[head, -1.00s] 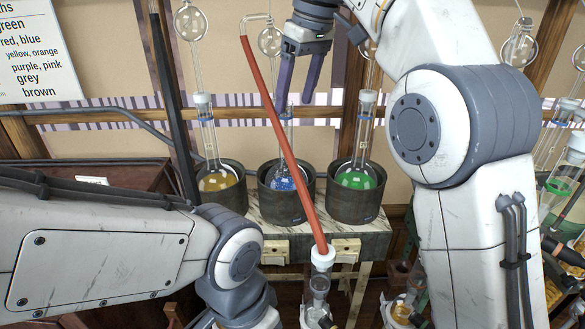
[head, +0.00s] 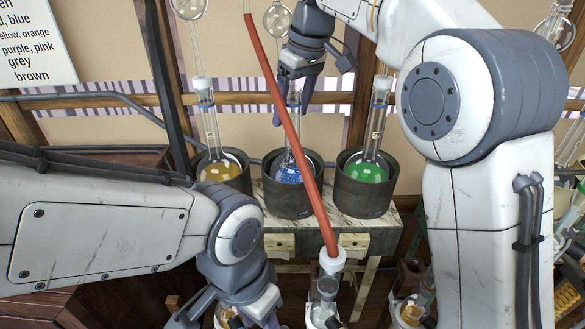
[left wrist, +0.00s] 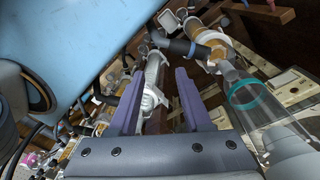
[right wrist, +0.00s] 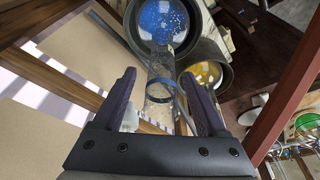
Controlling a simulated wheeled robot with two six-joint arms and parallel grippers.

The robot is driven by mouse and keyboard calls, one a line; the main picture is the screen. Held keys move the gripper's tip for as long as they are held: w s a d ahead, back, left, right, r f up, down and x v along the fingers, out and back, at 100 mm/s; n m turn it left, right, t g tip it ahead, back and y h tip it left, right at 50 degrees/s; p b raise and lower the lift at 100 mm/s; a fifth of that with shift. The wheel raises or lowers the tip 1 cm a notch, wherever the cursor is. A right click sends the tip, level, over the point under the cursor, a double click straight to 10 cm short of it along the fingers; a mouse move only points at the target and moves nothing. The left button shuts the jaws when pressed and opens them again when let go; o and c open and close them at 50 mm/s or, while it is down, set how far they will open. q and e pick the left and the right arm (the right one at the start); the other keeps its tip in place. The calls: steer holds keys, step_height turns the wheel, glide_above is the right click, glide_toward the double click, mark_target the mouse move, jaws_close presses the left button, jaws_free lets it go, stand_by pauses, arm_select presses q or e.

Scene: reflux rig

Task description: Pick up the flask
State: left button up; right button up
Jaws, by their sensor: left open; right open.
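A glass flask with blue contents (head: 287,174) sits upright in the middle dark round pot (head: 290,203). It also shows in the right wrist view (right wrist: 165,25). My right gripper (head: 292,112) is open, pointing down, with its fingers on either side of the flask's neck. In the right wrist view the neck and a blue ring lie between the open fingers (right wrist: 160,85), not clamped. Flasks with yellow (head: 220,171) and green (head: 368,171) contents stand in pots to the left and right. My left gripper (left wrist: 163,75) is open, low at the front; its fingertips are unclear in the head view.
A red tube (head: 290,130) slants in front of the blue flask down to a white-capped glass piece (head: 332,262). The pots stand on a marble-topped table (head: 262,221). Glassware with a teal ring (left wrist: 247,93) is close to my left gripper's right side.

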steer(key=shift+x, duration=0.95)
steer(key=shift+s, duration=0.1)
jaws_close()
steer(key=shift+r, duration=0.1)
stand_by(0.4)
